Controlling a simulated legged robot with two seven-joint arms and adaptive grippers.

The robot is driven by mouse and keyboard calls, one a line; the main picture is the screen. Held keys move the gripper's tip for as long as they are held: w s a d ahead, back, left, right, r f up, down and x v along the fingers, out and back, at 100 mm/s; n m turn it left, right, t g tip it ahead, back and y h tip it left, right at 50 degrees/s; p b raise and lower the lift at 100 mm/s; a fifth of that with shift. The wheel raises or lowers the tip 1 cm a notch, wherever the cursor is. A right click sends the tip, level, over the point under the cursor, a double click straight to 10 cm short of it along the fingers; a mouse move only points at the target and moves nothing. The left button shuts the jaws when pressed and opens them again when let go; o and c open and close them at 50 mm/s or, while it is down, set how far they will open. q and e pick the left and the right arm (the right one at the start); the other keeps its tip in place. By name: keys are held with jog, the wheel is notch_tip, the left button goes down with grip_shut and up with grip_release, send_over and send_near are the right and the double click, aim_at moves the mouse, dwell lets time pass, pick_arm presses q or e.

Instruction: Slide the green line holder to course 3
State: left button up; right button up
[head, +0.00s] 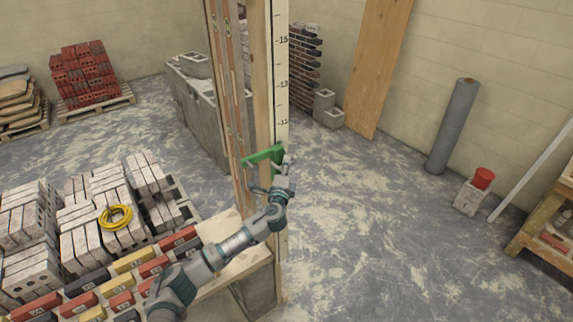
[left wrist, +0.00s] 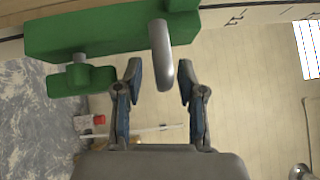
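The green line holder (head: 262,154) sits on the upright pole (head: 281,70), below the 11 mark on its white scale. Marks 11, 13 and 15 are readable; the lower part of the scale is partly hidden by my arm. My left gripper (head: 285,163) is right at the holder. In the left wrist view the green holder (left wrist: 95,32) fills the upper left, with a grey handle (left wrist: 159,45) projecting from it. My left gripper (left wrist: 160,72) is open there, with the handle's end between its fingers and gaps visible on both sides. My right gripper is out of view.
Brick stacks (head: 95,225) with a yellow coil (head: 115,217) stand at the lower left. A grey wall (head: 195,105) stands behind the pole. A grey roll (head: 453,125), a block with a red top (head: 472,195) and a wooden bench (head: 545,225) are at right. Floor right of the pole is clear.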

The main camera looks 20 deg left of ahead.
pick_arm(q)
jog(key=shift+w+a, duration=0.1)
jog(key=shift+a, duration=0.1)
jog(key=shift+d, duration=0.1)
jog(key=shift+d, duration=0.2)
grip_shut()
